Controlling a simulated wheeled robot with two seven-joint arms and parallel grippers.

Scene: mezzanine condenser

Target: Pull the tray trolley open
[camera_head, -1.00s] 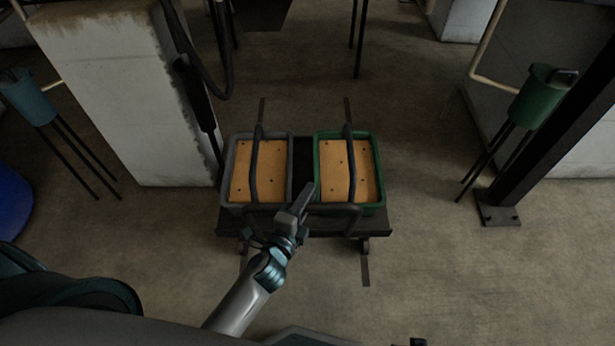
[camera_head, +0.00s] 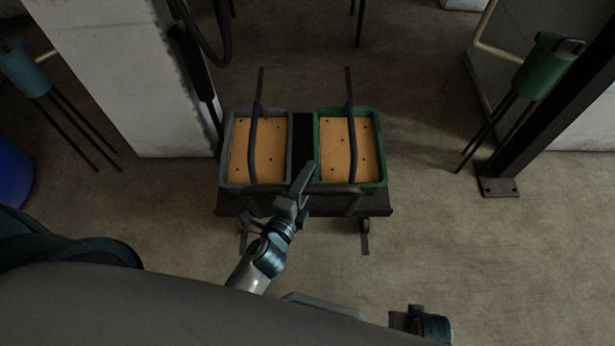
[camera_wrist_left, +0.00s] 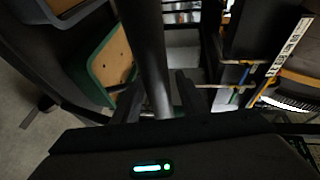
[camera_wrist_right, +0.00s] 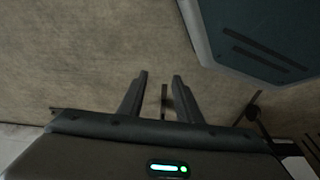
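The tray trolley (camera_head: 302,205) is a low dark cart in the middle of the head view. It carries a grey-rimmed tray (camera_head: 232,150) on the left and a green-rimmed tray (camera_head: 382,150) on the right, both with tan boards. A dark handle bar runs along its near side. My left gripper (camera_head: 303,178) is at the middle of that bar. In the left wrist view the bar (camera_wrist_left: 152,55) passes between the fingers (camera_wrist_left: 158,100), which are shut on it. My right gripper (camera_wrist_right: 158,90) is open and empty over the bare floor.
Dark floor strips (camera_head: 348,85) run under the trolley. A pale block (camera_head: 120,90) stands at the left. A green pot on thin legs (camera_head: 545,65) and a dark post (camera_head: 545,115) stand at the right. The floor before the trolley is clear.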

